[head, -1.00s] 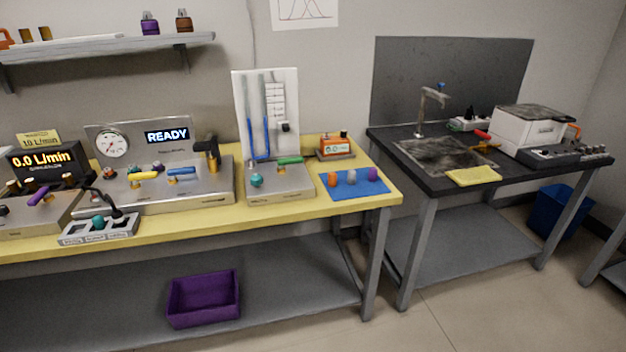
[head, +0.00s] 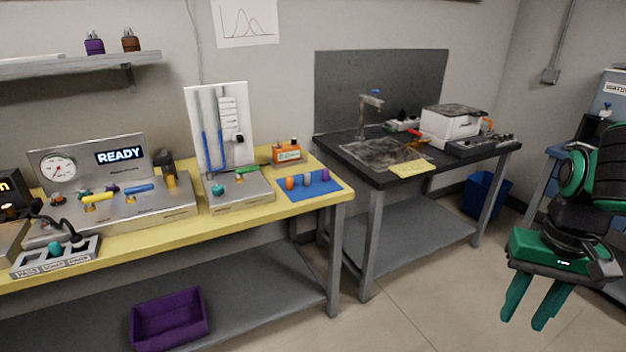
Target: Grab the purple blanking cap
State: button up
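A small purple cap (head: 325,175) stands at the right end of a row of three caps on a blue mat (head: 298,194). The mat lies at the right end of the yellow bench. A grey cap (head: 308,178) and an orange cap (head: 290,183) stand to its left. My gripper (head: 528,312) is at the lower right of the head view, over the floor and well to the right of the bench. Its two green fingers are apart with nothing between them.
The yellow bench (head: 240,215) carries metal instrument panels and an orange device (head: 286,152) behind the mat. A dark sink table (head: 378,180) stands to the right. A purple bin (head: 168,320) sits on the lower shelf. The floor before the tables is clear.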

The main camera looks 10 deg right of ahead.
aim_at(325, 171)
jog(key=u, duration=0.1)
jog(key=i, duration=1)
jog(key=z, duration=0.1)
